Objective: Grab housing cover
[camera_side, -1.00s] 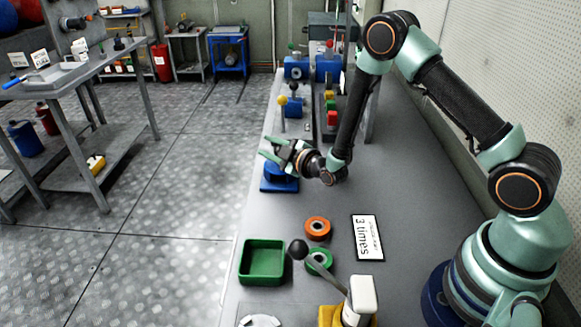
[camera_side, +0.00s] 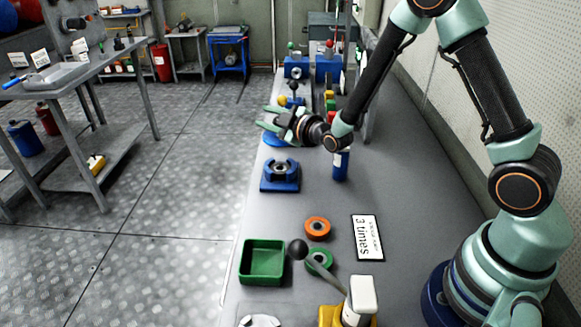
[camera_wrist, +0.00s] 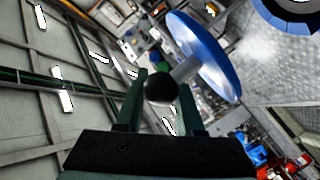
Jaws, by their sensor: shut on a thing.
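The housing cover is a blue disc with a grey stem and a black ball knob; in the wrist view the disc (camera_wrist: 215,60) stands tilted beyond my fingers. My gripper (camera_wrist: 160,95) is shut on the black knob, one finger on each side. In the side view my gripper (camera_side: 272,117) is raised over the bench, and a blue edge of the cover (camera_side: 273,140) shows just below it, the rest hidden. The blue housing base (camera_side: 280,183) sits on the bench nearer the camera, apart from the cover, with a metal ring open on top.
A blue cylinder (camera_side: 341,166) stands under my arm. Nearer are an orange ring (camera_side: 317,227), a green ring (camera_side: 319,262), a green tray (camera_side: 262,262), a black-knobbed lever (camera_side: 298,250) and a "3 times" sign (camera_side: 367,237). Valves and levers (camera_side: 297,68) crowd the far bench.

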